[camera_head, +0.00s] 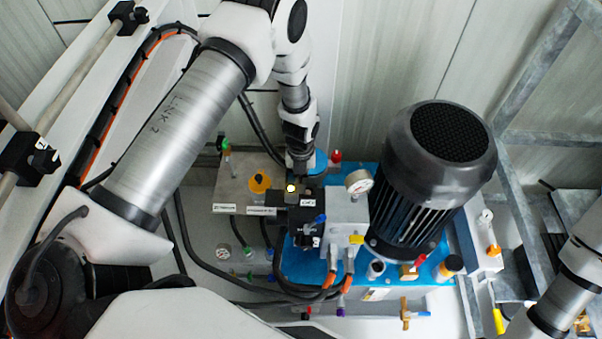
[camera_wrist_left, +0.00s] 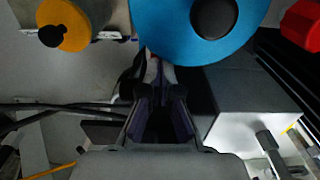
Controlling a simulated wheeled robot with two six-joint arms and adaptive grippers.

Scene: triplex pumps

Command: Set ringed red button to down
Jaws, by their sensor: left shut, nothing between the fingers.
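A small red knob or button (camera_head: 336,156) stands at the back of the pump unit, just right of my left gripper (camera_head: 299,172). A red part (camera_wrist_left: 305,25) also shows at the top right edge of the wrist view, cut off by the frame. No ring is clear on either, so I cannot tell whether this is the ringed red button. My left gripper is shut and empty. Its fingers (camera_wrist_left: 158,105) point at the gap below a blue round part (camera_wrist_left: 185,25) with a dark centre, left of the red part. My right gripper is out of frame.
A large black motor (camera_head: 437,165) and a pressure gauge (camera_head: 358,182) stand right of my left gripper. A yellow-orange knob (camera_head: 260,183) is on its left; it also shows in the wrist view (camera_wrist_left: 65,25). Hoses (camera_head: 215,268) and small coloured valves crowd the front. Metal framing (camera_head: 530,80) stands right.

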